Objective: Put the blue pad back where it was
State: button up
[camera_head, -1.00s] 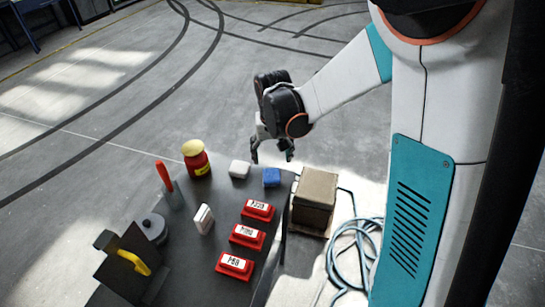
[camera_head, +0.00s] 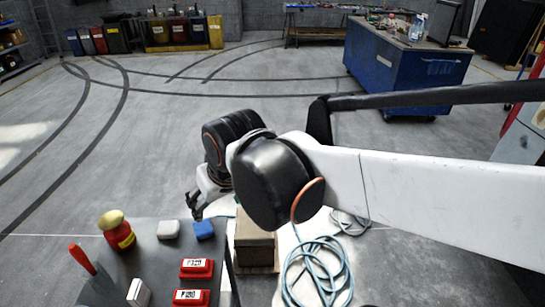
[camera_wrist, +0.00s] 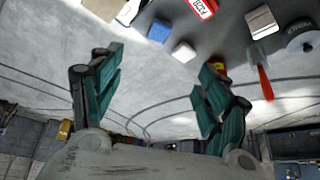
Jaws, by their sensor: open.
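The blue pad (camera_head: 204,229) lies flat on the dark table at its far edge, right of a whitish pad (camera_head: 168,229). In the wrist view the blue pad (camera_wrist: 159,31) is near the top, with the whitish pad (camera_wrist: 183,52) beside it. My gripper (camera_head: 196,205) is open and empty, close to the far edge of the table, apart from the blue pad. In the wrist view my gripper's two teal-lined fingers (camera_wrist: 160,58) are spread wide with nothing held. Red labelled blocks (camera_head: 196,268) lie nearer on the table.
A cardboard-coloured box (camera_head: 255,245) stands just right of the table, with a coiled blue hose (camera_head: 318,270) beyond it. A red bottle with a yellow top (camera_head: 117,230) and a red-handled tool (camera_head: 82,259) stand at the left. Open floor lies behind the table.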

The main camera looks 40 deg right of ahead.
jog(key=shift+n+t, duration=0.4)
jog(key=shift+t, duration=0.4)
jog(key=s, duration=0.6)
jog(key=shift+r, duration=0.25)
